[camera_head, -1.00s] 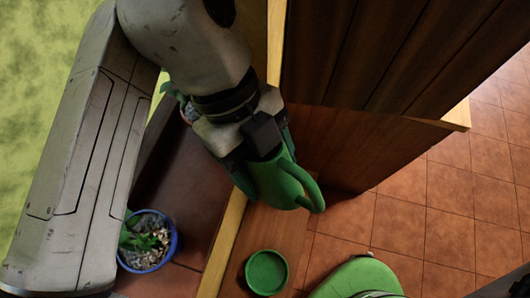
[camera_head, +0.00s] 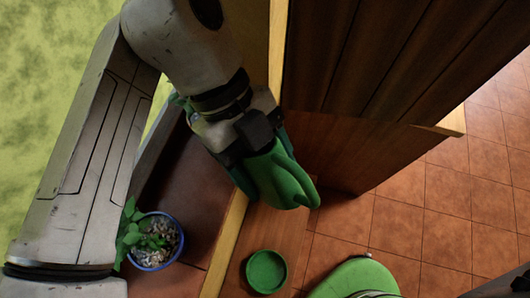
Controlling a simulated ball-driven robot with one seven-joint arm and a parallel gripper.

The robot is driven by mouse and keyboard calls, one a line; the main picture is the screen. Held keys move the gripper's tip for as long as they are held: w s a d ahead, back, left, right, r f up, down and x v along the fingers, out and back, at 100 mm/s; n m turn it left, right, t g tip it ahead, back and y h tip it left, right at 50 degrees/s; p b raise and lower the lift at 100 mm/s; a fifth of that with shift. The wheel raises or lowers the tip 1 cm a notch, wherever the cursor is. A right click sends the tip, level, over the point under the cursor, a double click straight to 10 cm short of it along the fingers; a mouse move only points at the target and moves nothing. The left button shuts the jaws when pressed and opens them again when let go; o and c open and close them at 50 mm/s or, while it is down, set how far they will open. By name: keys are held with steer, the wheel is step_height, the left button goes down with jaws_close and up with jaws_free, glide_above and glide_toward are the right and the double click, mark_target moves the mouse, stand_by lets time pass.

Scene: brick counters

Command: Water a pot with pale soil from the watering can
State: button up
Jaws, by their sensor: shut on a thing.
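My gripper (camera_head: 248,172) is shut on a green watering can (camera_head: 283,183) right of the picture's middle. The can hangs in front of the wooden ledge; its spout is not clear to me. A blue-rimmed pot (camera_head: 178,258) stands at the lower left, apart from the can. It holds a leafy green plant and speckled grey-white soil. Part of another plant (camera_head: 178,101) shows beside my arm, and its pot is mostly hidden.
A round green dish (camera_head: 266,271) sits on the wooden surface below the can. A tall dark wooden panel (camera_head: 390,60) stands at the upper right. Tiled floor (camera_head: 450,215) lies open at the right. A pale wooden edge (camera_head: 228,235) divides the dark pot shelf from the dish's surface.

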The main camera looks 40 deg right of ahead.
steer(key=shift+w+r+g+p, duration=0.1)
steer(key=shift+r+g+p, duration=0.2)
steer(key=shift+r+p, duration=0.15)
steer(key=shift+f, duration=0.15)
stand_by(1.0)
steer(key=shift+s+f+t+b, duration=0.15)
steer(key=shift+f+t+b, duration=0.5)
steer(key=shift+f+b, duration=0.35)
steer(key=shift+s+f+t+b, duration=0.1)
steer(key=shift+f+t+b, duration=0.55)
steer(key=shift+f+b, duration=0.25)
steer(key=shift+w+f+t+y+b, duration=0.15)
steer(key=shift+f+t+b, duration=0.55)
steer(key=shift+f+b, duration=0.5)
steer(key=shift+w+f+t+y+b, duration=0.15)
steer(key=shift+f+t+b, duration=0.6)
steer(key=shift+b, duration=0.75)
steer(key=shift+r, duration=0.1)
